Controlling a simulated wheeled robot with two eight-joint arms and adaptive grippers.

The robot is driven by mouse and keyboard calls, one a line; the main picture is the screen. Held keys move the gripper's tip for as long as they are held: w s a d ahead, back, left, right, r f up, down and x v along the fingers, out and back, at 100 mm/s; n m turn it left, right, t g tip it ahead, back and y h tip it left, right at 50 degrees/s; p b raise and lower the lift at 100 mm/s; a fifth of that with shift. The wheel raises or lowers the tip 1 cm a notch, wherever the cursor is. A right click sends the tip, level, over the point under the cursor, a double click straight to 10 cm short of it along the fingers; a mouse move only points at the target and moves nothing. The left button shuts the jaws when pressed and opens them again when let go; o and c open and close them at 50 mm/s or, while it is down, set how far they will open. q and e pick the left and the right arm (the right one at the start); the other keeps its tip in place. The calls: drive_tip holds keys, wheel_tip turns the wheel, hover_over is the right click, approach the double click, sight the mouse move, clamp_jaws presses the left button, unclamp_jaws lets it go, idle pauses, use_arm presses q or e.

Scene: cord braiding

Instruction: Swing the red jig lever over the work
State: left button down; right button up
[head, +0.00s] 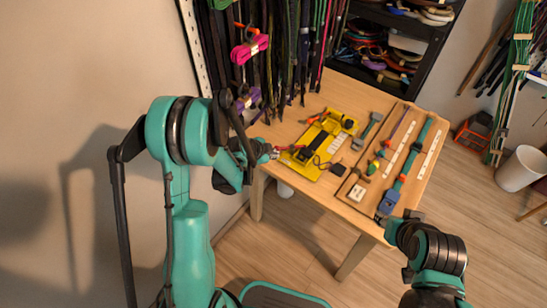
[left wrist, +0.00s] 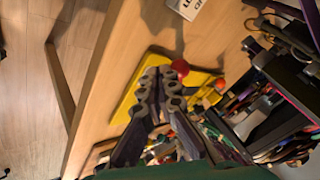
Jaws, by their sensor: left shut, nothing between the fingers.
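The yellow jig (head: 304,172) lies on the near left part of the table, with black blocks on it. A thin red part (head: 291,148), which looks like the lever, sticks out at its left side. In the left wrist view a red ball knob (left wrist: 180,68) shows over the yellow plate (left wrist: 128,104), just beyond my fingers. My left gripper (head: 275,153) is shut and empty beside the jig's left edge; its fingers (left wrist: 158,92) fill the middle of the wrist view. Contact with the red part cannot be told. My right gripper (head: 383,217) is small and dark at the table's front edge.
A wooden tray (head: 352,207) with cords, tools and white strips takes up the right of the table (head: 284,120). A grey-handled tool (head: 367,130) lies between jig and tray. Hanging cords (head: 290,50) and a dark shelf (head: 439,33) stand behind.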

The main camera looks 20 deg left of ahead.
use_arm(q)
drive_tip(key=shift+a, duration=0.1)
drive_tip(key=shift+w+a+m+h, duration=0.15)
drive_tip(key=shift+m+h, duration=0.15)
drive_tip(key=shift+m, duration=0.1)
drive_tip(key=shift+w+a+m+g, duration=0.2)
drive_tip(key=shift+m+g, duration=0.1)
drive_tip(key=shift+w+a+m+g+h+b, duration=0.45)
drive_tip(key=shift+w+m+h, duration=0.2)
drive_tip(key=shift+m, duration=0.35)
drive_tip(key=shift+w+a+b, duration=0.25)
drive_tip(key=shift+w+a, duration=0.1)
drive_tip(key=shift+w, duration=0.35)
drive_tip(key=shift+w+a+b, duration=0.25)
drive_tip(key=shift+w+a, duration=0.05)
drive_tip(key=shift+w, duration=0.5)
